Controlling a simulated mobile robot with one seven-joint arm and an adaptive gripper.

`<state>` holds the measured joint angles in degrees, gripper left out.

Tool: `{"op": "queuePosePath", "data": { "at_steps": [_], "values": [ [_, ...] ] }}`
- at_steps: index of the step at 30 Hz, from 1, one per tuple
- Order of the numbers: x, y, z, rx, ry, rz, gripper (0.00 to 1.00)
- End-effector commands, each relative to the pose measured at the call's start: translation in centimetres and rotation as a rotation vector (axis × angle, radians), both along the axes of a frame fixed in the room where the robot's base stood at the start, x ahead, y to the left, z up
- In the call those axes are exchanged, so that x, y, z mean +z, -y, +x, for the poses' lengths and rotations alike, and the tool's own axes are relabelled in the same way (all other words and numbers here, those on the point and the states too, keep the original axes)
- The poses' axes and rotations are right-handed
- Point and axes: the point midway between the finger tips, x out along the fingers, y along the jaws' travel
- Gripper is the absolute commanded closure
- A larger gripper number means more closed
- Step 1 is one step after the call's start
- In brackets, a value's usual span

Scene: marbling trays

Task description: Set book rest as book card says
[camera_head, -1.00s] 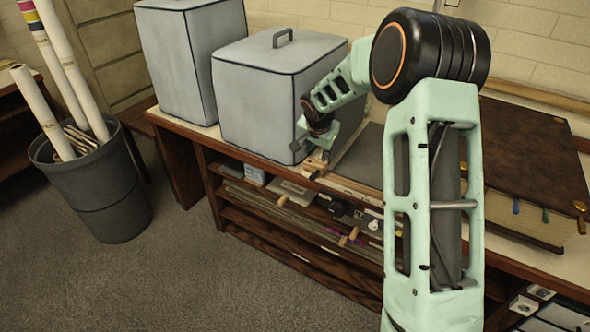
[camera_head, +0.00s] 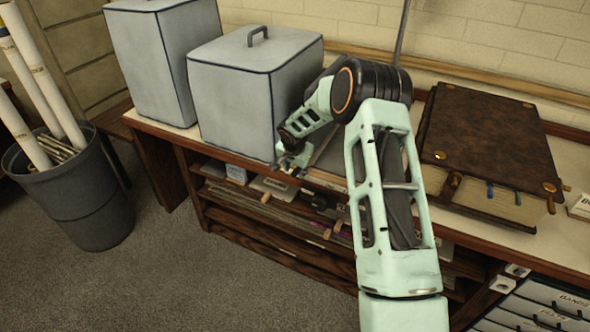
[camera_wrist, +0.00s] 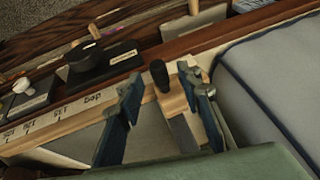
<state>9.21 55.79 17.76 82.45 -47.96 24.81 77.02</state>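A large brown book (camera_head: 490,135) with metal corner studs and coloured tabs lies on the counter at right in the head view. A white card (camera_head: 580,206) is cut off by the right edge; its text is unreadable. In the wrist view a pale rail (camera_wrist: 48,128) carries small printed labels, hard to read. A wooden piece (camera_wrist: 174,101) with a dark knob (camera_wrist: 159,75) is at the rail's right end. My gripper (camera_wrist: 160,80) is open, its fingers on either side of the wooden piece. In the head view my gripper (camera_head: 293,160) is at the counter's front edge.
Two grey covered boxes (camera_head: 255,95) (camera_head: 150,60) stand left and behind my gripper. Shelves under the counter hold a dark round object (camera_wrist: 90,65) and other small items. A bin (camera_head: 75,195) of rolled tubes stands at left. The carpet in front is clear.

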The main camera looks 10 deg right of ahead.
Motion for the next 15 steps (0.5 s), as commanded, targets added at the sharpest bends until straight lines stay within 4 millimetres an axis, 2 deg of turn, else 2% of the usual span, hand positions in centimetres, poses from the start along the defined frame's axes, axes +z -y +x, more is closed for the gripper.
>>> {"op": "queuePosePath", "data": {
  "at_steps": [13,15],
  "values": [
    [-0.79,0.09,0.34,0.000,0.000,0.000,0.67],
    [-0.78,0.09,0.34,0.000,0.000,0.000,0.74]
  ]
}}
